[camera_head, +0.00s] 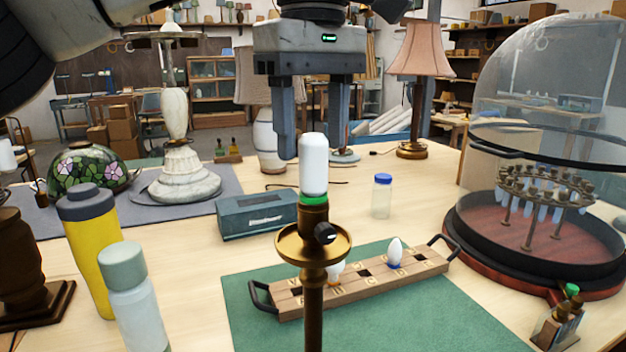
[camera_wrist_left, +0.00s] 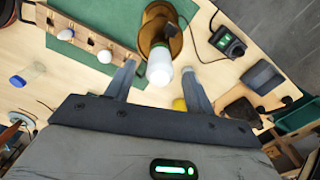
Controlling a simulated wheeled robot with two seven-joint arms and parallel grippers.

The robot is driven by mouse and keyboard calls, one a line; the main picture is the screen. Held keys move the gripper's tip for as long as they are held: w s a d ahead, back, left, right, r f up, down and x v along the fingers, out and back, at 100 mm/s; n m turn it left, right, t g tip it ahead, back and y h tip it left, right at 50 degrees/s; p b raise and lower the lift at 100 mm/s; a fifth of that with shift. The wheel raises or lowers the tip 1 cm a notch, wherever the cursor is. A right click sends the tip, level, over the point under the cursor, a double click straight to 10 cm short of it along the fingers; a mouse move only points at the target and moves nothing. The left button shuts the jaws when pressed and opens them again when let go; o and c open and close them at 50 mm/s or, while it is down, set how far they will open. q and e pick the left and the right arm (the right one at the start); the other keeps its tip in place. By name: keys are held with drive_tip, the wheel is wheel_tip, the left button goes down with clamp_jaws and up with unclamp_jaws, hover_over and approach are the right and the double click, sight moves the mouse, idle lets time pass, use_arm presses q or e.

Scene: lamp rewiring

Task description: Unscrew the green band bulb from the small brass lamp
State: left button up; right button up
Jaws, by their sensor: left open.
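The small brass lamp (camera_head: 313,246) stands upright at the front middle, with a dark knob on its socket. The white green band bulb (camera_head: 313,165) sits upright in the socket, its green band showing just above the brass. It also shows in the left wrist view (camera_wrist_left: 160,67). My left gripper (camera_head: 312,150) points down over the lamp, open and empty. Its fingers appear on either side of the bulb's upper part in both views, with gaps on each side in the left wrist view. Whether the bulb is fully between them in depth is hard to tell. My right gripper is not in view.
A wooden bulb rack (camera_head: 360,285) with bulbs lies on the green mat (camera_head: 440,325) behind the lamp. A yellow bottle (camera_head: 95,245) and a pale bottle (camera_head: 135,305) stand left. A glass dome (camera_head: 545,90) is at right. A teal box (camera_head: 257,213) and clear jar (camera_head: 382,198) stand behind.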

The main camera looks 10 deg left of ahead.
sight(313, 166)
use_arm(q)
drive_tip(key=shift+f, duration=2.25)
drive_tip(key=c, duration=1)
drive_tip(key=n, duration=0.6)
drive_tip(key=shift+n, duration=1)
